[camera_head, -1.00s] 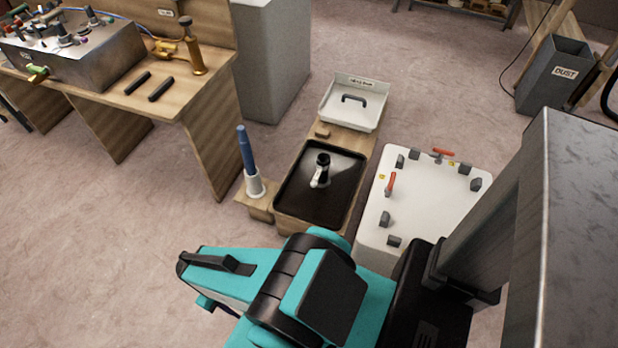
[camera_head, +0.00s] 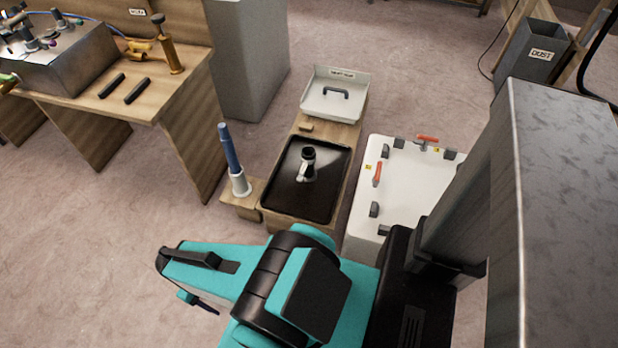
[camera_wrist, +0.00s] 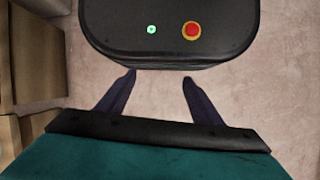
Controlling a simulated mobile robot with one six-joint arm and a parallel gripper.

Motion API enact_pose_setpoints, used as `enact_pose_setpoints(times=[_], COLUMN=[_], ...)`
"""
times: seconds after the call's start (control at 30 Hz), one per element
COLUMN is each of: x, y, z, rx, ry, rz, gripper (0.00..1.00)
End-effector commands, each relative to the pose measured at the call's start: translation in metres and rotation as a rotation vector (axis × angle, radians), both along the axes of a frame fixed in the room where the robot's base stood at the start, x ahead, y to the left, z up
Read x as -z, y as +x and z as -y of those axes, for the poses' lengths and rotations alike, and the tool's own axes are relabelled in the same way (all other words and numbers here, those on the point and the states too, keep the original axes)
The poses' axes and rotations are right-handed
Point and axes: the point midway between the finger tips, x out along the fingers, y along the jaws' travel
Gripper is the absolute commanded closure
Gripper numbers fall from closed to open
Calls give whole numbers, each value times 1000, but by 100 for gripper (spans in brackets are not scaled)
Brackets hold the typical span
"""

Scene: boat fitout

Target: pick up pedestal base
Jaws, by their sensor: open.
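A small fitting with a black round top and a silver-grey lower part (camera_head: 307,164) stands in a black tray (camera_head: 285,206) on a low wooden bench. It is the likeliest pedestal base, but I cannot tell for sure at this size. My gripper (camera_wrist: 159,76) is open and empty in the wrist view, its two dark fingers spread apart. In the head view my teal arm is folded in front, low in the picture, well short of the tray. The pedestal base does not show in the wrist view.
A blue rod in a white holder (camera_head: 239,184) stands left of the tray. A white tray with a handle (camera_head: 318,106) lies behind. A white box with clamps (camera_head: 405,185) is at right. A wooden workbench (camera_head: 185,95) stands at left. The floor (camera_head: 90,240) at lower left is clear.

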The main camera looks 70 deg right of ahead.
Motion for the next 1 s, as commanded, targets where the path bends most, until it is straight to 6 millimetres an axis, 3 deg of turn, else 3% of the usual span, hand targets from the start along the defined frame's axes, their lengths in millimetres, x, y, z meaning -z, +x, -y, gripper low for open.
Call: enact_pose_setpoints(times=[0.03, 0.2, 0.5, 0.8, 1.0], x=[9, 15, 15, 4, -9], y=[12, 49, 98, 118, 114], z=[11, 53, 146, 252, 328], rx=[38, 181, 447, 718, 901], ry=[-13, -65, -169, -282, -363], rz=[17, 75, 173, 260, 316], gripper=[40, 40, 40, 40, 40])
